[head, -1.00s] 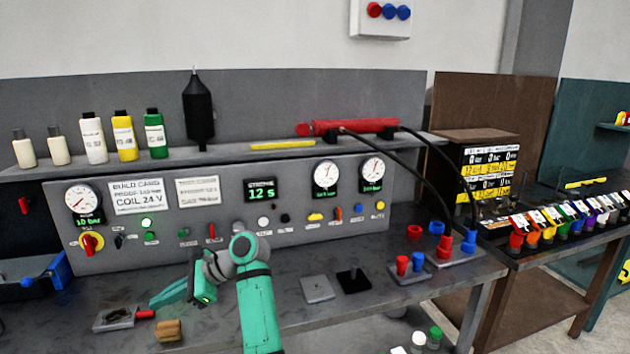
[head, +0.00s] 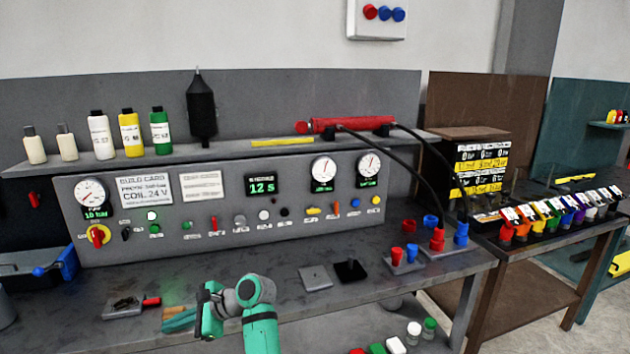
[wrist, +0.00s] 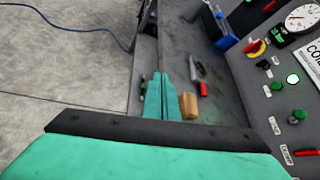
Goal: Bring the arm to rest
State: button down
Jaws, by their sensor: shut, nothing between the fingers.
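My gripper (head: 180,320) is at the lower left of the head view, above the front part of the grey bench (head: 290,305). Its green fingers point left. In the wrist view my gripper (wrist: 158,82) shows its two long fingers side by side, shut with nothing between them. My arm bends at a grey joint and comes up from the bottom edge of the head view.
A control panel (head: 225,215) with gauges and knobs stands behind my arm. A small plate with a red-handled tool (head: 130,305) lies left of the gripper. A blue vise (head: 62,265) is at the far left. Red and blue fittings (head: 438,238) stand at the right.

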jog(key=s+d+f+t+h, duration=0.1)
jog(key=s+d+f+t, duration=0.25)
jog(key=f, duration=0.55)
jog(key=s+d+f+t+h, duration=0.1)
jog(key=s+d+f+t, duration=0.15)
jog(key=d+f, duration=0.45)
jog(key=s+d+f+t+h, duration=0.1)
jog(key=s+d+f+t, duration=0.15)
jog(key=f, duration=0.95)
jog(key=s+d+f+n+t+h, duration=0.2)
jog(key=s+d+f+h, duration=0.15)
jog(key=s+d, duration=0.5)
jog(key=s+d+r+n+t+h, duration=0.1)
jog(key=s+d+n+h, duration=0.1)
jog(key=s+d, duration=0.5)
jog(key=s+d+r+n+t+h, duration=0.1)
jog(key=s+d+r+n+h, duration=0.15)
jog(key=s, duration=0.95)
jog(key=s+d+r+n+t+h, duration=0.1)
jog(key=s+d+r+n, duration=0.3)
jog(key=s+r, duration=0.8)
jog(key=r+n+t, duration=0.1)
jog(key=n, duration=0.1)
jog(key=shift+s+d+r+n+t, duration=0.15)
jog(key=shift+s+r+n+t, duration=0.1)
jog(key=shift+n+t, duration=0.1)
